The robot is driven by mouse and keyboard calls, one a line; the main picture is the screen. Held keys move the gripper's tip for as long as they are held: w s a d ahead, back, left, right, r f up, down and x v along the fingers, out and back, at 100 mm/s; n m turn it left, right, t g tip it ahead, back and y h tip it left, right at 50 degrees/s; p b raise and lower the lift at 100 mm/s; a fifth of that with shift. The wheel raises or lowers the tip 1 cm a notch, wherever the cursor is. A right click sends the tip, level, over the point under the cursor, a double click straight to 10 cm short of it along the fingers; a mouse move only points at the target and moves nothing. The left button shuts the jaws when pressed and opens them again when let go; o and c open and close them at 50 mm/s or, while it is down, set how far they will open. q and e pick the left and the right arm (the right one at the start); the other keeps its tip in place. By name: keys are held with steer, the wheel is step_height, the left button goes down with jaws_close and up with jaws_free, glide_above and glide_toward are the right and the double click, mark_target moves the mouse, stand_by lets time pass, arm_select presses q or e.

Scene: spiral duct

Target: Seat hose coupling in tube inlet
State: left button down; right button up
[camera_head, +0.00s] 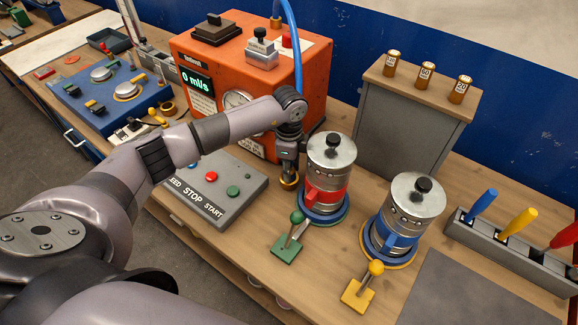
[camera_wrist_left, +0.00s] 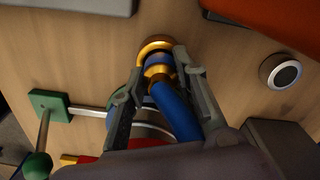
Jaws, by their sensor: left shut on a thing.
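My left gripper (camera_head: 288,165) points down beside the orange machine and is shut on the hose coupling. In the left wrist view its fingers (camera_wrist_left: 160,78) flank the coupling (camera_wrist_left: 158,72), brass with a blue band, with the blue hose (camera_wrist_left: 175,108) running back from it. A brass ring (camera_wrist_left: 155,45) lies at the coupling's far end; it also shows under the gripper in the head view (camera_head: 288,182). I cannot tell whether this ring is the tube inlet or part of the coupling, nor whether they touch. My right gripper is out of view.
A red-banded canister (camera_head: 328,180) stands close right of the gripper, with a blue-banded canister (camera_head: 405,215) beyond. The orange machine (camera_head: 250,75) reads 0 ml/s. A grey button panel (camera_head: 208,185) and a green lever (camera_head: 290,240) are nearby. A round socket (camera_wrist_left: 281,72) is clear of the fingers.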

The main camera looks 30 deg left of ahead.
arm_select(q)
steer(key=shift+f, duration=0.2)
steer(key=c, duration=1.5)
jaws_free()
steer(key=shift+o, duration=1.3)
